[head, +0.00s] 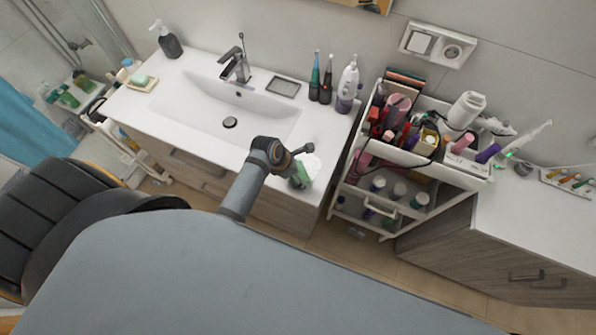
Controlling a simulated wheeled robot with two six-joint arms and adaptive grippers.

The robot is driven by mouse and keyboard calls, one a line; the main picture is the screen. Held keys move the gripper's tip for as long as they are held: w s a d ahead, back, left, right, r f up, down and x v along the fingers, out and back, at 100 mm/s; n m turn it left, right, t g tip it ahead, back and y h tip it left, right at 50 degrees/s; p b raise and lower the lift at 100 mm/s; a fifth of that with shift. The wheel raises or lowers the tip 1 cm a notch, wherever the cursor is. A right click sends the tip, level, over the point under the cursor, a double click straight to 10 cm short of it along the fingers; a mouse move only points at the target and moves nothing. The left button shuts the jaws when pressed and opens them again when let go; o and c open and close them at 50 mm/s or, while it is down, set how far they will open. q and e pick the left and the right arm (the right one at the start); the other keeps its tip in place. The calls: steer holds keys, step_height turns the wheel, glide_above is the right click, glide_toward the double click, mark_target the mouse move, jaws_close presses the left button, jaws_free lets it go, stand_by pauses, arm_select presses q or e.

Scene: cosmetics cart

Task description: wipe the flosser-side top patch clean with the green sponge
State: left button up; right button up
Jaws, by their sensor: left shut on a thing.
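My left gripper (292,160) is over the front right part of the white sink top (325,125). It is shut on the green sponge (301,177), which shows partly below the gripper at the front edge of the top. A pale, whitish round patch (313,164) lies right beside the sponge. The gripper and sponge hide part of that area, and I cannot tell if the sponge touches the surface. The white flosser (348,78) with a purple lower part stands upright at the back right of the top. My right gripper is not in view.
Two electric toothbrushes (320,85) stand left of the flosser. A dark-rimmed tray (284,87) lies behind the basin (215,105), near the faucet (236,66). The full cosmetics cart (345,190) stands close on the right. The top between gripper and flosser is clear.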

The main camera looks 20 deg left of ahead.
mark_target(308, 164)
arm_select(q)
steer(key=shift+w+d, duration=0.1)
steer(key=shift+w, duration=2.35)
steer(key=shift+w+d+f+b, duration=0.1)
steer(key=shift+w+b, duration=0.2)
steer(key=shift+w, duration=1.6)
steer(key=shift+s+f+p, duration=0.1)
steer(key=shift+s+p, duration=0.3)
steer(key=shift+s, duration=1.3)
steer(key=shift+s+a+r, duration=0.1)
steer(key=shift+s, duration=1.3)
steer(key=shift+s+a+r, duration=0.1)
steer(key=shift+s, duration=1.25)
steer(key=shift+w+d+f, duration=0.1)
steer(key=shift+w+f, duration=0.05)
steer(key=shift+w, duration=2.05)
